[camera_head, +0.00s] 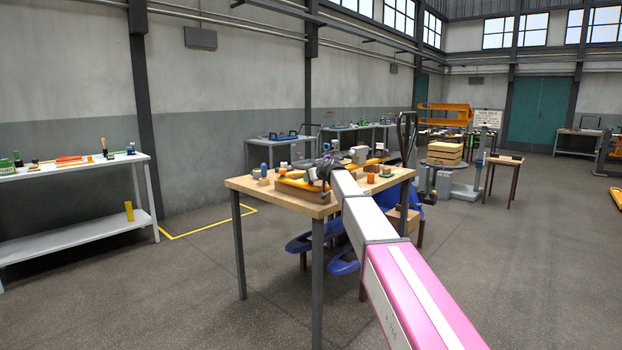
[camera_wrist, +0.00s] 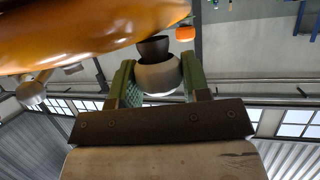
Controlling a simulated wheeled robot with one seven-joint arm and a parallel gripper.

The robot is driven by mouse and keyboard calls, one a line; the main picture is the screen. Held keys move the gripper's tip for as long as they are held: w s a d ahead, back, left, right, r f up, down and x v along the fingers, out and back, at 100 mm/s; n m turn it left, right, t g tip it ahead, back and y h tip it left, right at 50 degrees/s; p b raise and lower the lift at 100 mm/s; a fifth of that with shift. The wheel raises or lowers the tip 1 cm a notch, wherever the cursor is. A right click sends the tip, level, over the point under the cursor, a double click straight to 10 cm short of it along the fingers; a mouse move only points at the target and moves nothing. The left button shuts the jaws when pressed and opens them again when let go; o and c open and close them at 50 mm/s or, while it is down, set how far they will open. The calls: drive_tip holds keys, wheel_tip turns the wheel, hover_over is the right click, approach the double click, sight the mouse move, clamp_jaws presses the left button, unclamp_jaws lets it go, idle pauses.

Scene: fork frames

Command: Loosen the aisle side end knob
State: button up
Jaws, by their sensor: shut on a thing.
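In the wrist view my gripper (camera_wrist: 158,82) has its two green-padded fingers on either side of a pale round knob (camera_wrist: 157,74). It is shut on this knob. A dark collar (camera_wrist: 153,48) joins the knob to a large glossy orange fork part (camera_wrist: 90,28). A second pale round knob (camera_wrist: 31,93) hangs further left under the orange part, clear of the fingers. In the head view my gripper (camera_head: 326,168) is over the wooden table, at the orange piece (camera_head: 302,187). The held knob is too small and covered to make out there.
The wooden table (camera_head: 270,202) also bears a blue-topped item (camera_head: 264,169), an orange cup (camera_head: 371,178) and other small parts. A white shelf bench (camera_head: 75,167) stands at left. Open floor lies between them. A cart with wooden boxes (camera_head: 444,152) stands behind right.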

drive_tip(key=shift+f+n+g+y, duration=0.15)
drive_tip(key=shift+n+g+y, duration=0.75)
drive_tip(key=shift+n+g, duration=0.25)
drive_tip(key=o, duration=0.9)
drive_tip(key=shift+s+d+r, duration=0.2)
drive_tip(key=shift+d, duration=0.05)
drive_tip(key=v, duration=1)
drive_tip(key=shift+f, duration=0.15)
